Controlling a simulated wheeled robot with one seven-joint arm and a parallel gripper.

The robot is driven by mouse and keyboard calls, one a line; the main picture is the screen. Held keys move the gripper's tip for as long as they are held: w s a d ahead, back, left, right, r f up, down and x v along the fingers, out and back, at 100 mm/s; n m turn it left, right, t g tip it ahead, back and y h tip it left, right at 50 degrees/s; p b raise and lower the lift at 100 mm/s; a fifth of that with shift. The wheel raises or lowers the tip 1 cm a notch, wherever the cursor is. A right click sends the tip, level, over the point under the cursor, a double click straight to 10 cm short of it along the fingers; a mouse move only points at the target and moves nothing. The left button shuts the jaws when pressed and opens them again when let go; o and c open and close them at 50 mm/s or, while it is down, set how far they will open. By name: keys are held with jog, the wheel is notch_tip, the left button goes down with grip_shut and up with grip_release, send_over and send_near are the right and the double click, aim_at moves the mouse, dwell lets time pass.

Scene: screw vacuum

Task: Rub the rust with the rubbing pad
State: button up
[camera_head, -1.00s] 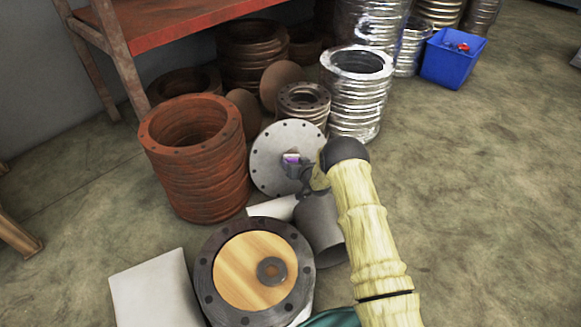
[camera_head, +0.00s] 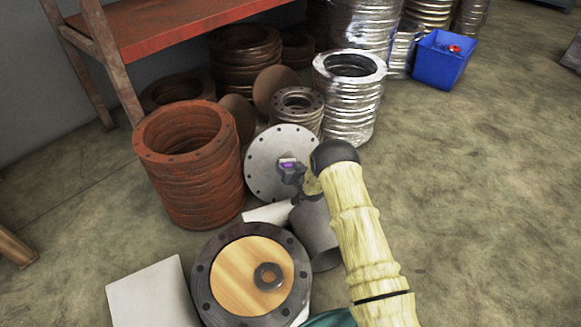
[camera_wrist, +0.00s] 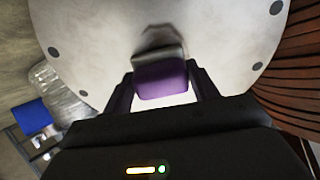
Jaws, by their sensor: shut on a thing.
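The rubbing pad (camera_wrist: 162,80) is a small purple block with a grey face. It also shows as a purple spot in the head view (camera_head: 287,163). My gripper (camera_wrist: 163,84) is shut on the pad and holds it in front of the round grey metal disc (camera_head: 262,170). The disc has bolt holes around its rim and leans tilted behind the pad; it fills much of the wrist view (camera_wrist: 105,60). A dark smudge shows on the disc just above the pad in the wrist view. I cannot tell whether it is rust or shadow, or whether the pad touches the disc.
A stack of rusty rings (camera_head: 190,170) stands left of the disc, and silvery rings (camera_head: 350,100) stand behind it. A grey cylinder (camera_head: 315,235) and a dark flange with a wooden centre (camera_head: 235,280) lie in front. A blue bin (camera_head: 442,60) stands at the back right. Floor on the right is clear.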

jog(key=shift+s+d+f, duration=0.25)
jog(key=shift+s+f, duration=0.05)
jog(key=shift+f, duration=0.25)
jog(key=shift+s+a, duration=0.3)
jog(key=shift+a, duration=0.4)
jog(key=shift+s+a+r+p, duration=0.1)
jog(key=shift+s+a+p, duration=0.15)
jog(key=shift+a, duration=0.35)
jog(key=shift+s+a+r+p, duration=0.1)
jog(key=shift+s+a+p, duration=0.1)
jog(key=shift+a, duration=0.4)
jog(key=shift+r, duration=0.1)
jog(key=shift+w+a+r, duration=0.25)
jog(key=shift+w+r, duration=0.2)
jog(key=shift+r, duration=0.15)
jog(key=shift+w+d, duration=0.45)
jog(key=shift+d, duration=0.35)
jog(key=shift+w+d, duration=0.45)
jog(key=shift+d, duration=0.35)
